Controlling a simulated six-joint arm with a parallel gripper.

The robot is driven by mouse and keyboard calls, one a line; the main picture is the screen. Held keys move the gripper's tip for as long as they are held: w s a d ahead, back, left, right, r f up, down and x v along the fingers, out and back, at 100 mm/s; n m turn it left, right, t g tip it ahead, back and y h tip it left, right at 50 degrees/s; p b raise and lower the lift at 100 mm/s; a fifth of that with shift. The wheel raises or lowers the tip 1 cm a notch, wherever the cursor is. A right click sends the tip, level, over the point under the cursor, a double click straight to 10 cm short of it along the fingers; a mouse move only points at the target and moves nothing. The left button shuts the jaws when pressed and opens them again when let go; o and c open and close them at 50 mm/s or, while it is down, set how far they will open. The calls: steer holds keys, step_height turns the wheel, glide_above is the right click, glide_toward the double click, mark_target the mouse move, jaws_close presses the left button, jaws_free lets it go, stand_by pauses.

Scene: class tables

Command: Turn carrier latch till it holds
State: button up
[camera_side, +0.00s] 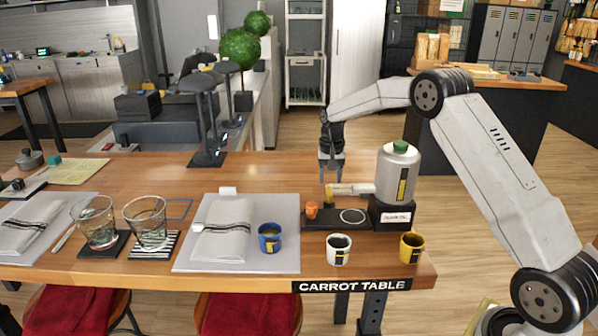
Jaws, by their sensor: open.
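My gripper (331,175) points down, open and empty, above the left end of a pale horizontal arm piece (352,188). I cannot tell from this view whether its fingertips touch that piece. The arm piece juts left from a silver canister (397,175) with a green cap and a yellow-black label, which stands on a black base (391,214). A low black tray (330,221) with a white ring mark extends left from the base. A small orange knob (312,209) stands on the tray's left part. I cannot tell which of these parts is the carrier latch.
A blue cup (269,237), a white cup (339,249) and a yellow cup (411,247) stand near the table's front edge. Two clear glasses (147,222) and a napkin on a grey mat (285,205) lie left. The wooden table (270,167) is bare behind the mat.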

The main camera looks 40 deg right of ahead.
mark_target(328, 192)
steer(key=shift+r, duration=2.1)
steer(key=shift+a, duration=0.1)
steer(key=shift+s+a, duration=0.25)
steer(key=shift+a, duration=0.2)
steer(key=s+a+f+n+t, duration=0.1)
steer(key=s+a+n, duration=0.3)
steer(key=s+a, duration=0.5)
steer(key=s+a+f+n+t, duration=0.1)
steer(key=s+a+f+n, duration=0.2)
steer(key=s+a, duration=0.6)
steer(key=s+n, duration=0.1)
steer(key=s, duration=0.6)
steer(key=shift+s+f+t, duration=0.15)
steer(key=shift+s+t, duration=0.1)
steer(key=shift+t, duration=0.05)
